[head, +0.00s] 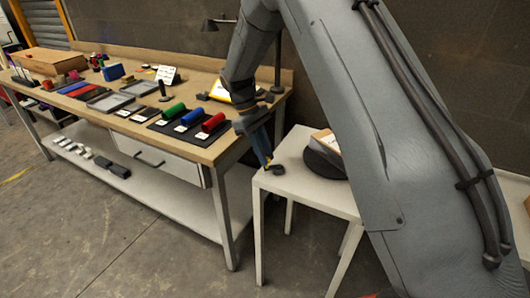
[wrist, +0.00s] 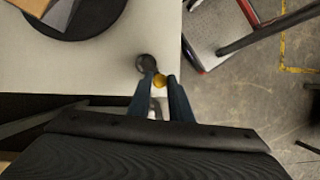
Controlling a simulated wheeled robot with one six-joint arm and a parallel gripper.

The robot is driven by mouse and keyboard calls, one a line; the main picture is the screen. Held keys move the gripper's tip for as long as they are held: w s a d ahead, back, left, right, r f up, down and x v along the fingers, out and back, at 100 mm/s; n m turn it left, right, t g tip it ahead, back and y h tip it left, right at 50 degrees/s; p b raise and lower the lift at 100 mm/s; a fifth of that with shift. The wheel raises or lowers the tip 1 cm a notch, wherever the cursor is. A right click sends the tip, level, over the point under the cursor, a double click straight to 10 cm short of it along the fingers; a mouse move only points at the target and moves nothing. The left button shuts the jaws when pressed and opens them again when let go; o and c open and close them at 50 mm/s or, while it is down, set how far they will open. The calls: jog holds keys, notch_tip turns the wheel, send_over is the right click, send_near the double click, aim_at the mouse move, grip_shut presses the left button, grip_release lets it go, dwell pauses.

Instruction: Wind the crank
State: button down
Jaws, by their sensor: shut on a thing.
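The crank (wrist: 146,63) sits near the corner of a small white table, with a dark round hub and a yellow knob (wrist: 160,80). In the head view the crank (head: 277,170) is a small dark piece near the table's left corner. My gripper (wrist: 160,84) is shut on the yellow knob, its two blue-grey fingers on either side of it. In the head view my gripper (head: 267,160) reaches down to the table from above.
A dark round disc (head: 323,165) with a box (head: 328,141) on it stands on the white table (head: 305,187), apart from the crank. A long wooden workbench (head: 205,153) with coloured rollers and trays stands to the left. Bare concrete floor lies in front.

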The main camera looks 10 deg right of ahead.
jog(key=shift+s, duration=0.1)
dwell(0.3)
jog(key=c, duration=1.6)
grip_release()
jog(key=shift+c, duration=0.2)
jog(key=b+v, duration=0.2)
jog(key=v, duration=0.5)
jog(key=shift+r, duration=0.3)
jog(key=shift+a, duration=0.15)
